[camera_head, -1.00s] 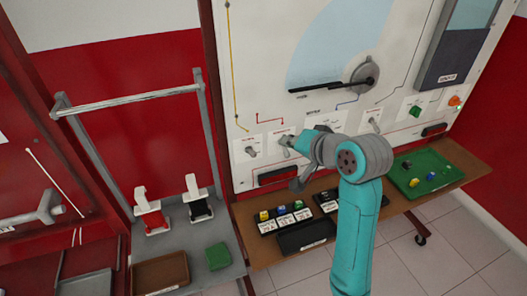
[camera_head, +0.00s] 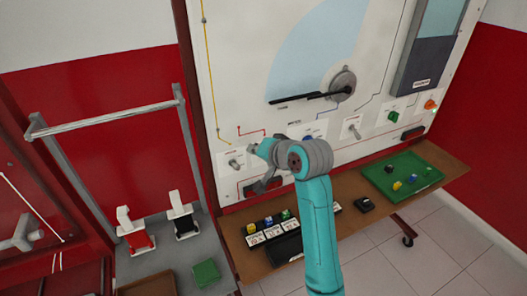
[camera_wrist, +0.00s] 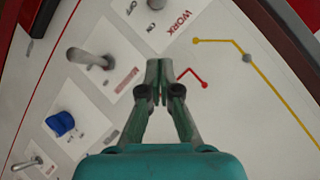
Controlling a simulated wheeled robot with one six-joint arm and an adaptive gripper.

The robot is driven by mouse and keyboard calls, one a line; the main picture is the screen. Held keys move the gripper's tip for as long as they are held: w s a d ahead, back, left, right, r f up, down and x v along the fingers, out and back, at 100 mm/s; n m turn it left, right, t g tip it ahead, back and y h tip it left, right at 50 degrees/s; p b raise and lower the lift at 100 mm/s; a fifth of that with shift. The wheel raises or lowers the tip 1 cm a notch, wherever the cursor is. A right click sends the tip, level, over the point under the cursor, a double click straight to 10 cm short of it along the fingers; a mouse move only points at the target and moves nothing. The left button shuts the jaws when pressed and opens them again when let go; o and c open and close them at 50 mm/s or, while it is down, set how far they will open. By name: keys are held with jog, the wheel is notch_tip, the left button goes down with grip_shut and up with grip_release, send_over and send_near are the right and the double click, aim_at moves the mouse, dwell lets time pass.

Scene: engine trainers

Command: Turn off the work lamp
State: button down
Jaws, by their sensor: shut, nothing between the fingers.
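My gripper (camera_head: 258,151) is shut and empty in front of the white panel (camera_head: 240,90), just right of the leftmost toggle switch (camera_head: 236,164). In the wrist view my gripper (camera_wrist: 159,92) has its fingertips together over bare panel, close to a short red line. I cannot make out the work lamp itself.
A blue knob (camera_wrist: 60,124) and another toggle (camera_wrist: 28,163) lie further along the panel. A large dial handle (camera_head: 318,94) is above my arm. Below, a wooden shelf (camera_head: 350,232) bears a green tray (camera_head: 372,168) and small coloured parts. A metal rail frame (camera_head: 105,117) stands at left.

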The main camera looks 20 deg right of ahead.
aim_at(235, 166)
jog(key=shift+x, duration=0.85)
jog(key=shift+s+a+f, duration=0.3)
jog(key=shift+a+f, duration=0.35)
jog(key=shift+a, duration=0.05)
jog(key=shift+s+a+f, duration=0.35)
jog(key=shift+a+f, duration=0.25)
jog(key=shift+a, duration=0.1)
jog(key=shift+s+f+t, duration=0.25)
jog(key=shift+f+t, duration=0.1)
jog(key=shift+t, duration=0.35)
jog(key=f+t, duration=0.1)
jog(key=t, duration=0.1)
jog(key=s+f+t, duration=0.1)
jog(key=t, duration=0.1)
jog(key=shift+f+n+y, duration=0.25)
jog(key=shift+n+y, duration=0.15)
